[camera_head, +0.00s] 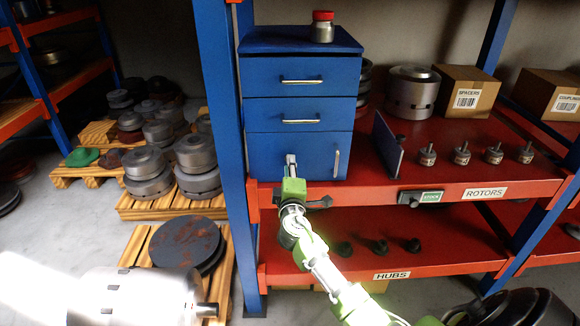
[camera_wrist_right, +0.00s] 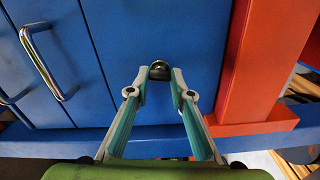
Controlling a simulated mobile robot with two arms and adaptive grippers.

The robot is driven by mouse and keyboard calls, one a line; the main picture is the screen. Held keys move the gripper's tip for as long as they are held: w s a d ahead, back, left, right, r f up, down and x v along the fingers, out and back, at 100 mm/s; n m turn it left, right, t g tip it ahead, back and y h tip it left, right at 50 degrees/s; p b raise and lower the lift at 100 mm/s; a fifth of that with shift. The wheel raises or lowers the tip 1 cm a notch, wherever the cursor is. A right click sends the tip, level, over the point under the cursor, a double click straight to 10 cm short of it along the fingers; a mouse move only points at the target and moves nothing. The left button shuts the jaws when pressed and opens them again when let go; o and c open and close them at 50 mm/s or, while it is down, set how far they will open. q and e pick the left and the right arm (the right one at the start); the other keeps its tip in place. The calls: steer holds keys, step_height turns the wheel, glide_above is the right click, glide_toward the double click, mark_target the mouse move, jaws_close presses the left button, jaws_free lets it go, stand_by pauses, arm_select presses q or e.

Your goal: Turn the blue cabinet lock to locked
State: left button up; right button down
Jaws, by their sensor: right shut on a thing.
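The blue cabinet (camera_head: 265,155) stands on the upper red shelf, with two drawers above a lower door. Its lock (camera_wrist_right: 160,69) is a small dark, rounded metal knob on the blue front in the right wrist view. My right gripper (camera_head: 291,160) reaches up to the left part of the lower door in the head view and hides the lock there. In the right wrist view my right gripper (camera_wrist_right: 161,82) has its two fingertips on either side of the knob, shut on it. The lock's turn position cannot be made out. My left gripper is not in view.
A red-lidded jar (camera_head: 322,27) stands on the cabinet. The door's upright handle (camera_head: 336,163) is right of my gripper. A dark blue upright plate (camera_head: 388,145), small rotors (camera_head: 462,153) and a cardboard box (camera_head: 466,91) share the shelf. A blue post (camera_head: 226,150) rises at left.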

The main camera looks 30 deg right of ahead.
steer(key=shift+n, duration=0.8)
steer(key=c, duration=1.8)
jaws_free()
steer(key=v, duration=1.2)
steer(key=shift+f, duration=0.1)
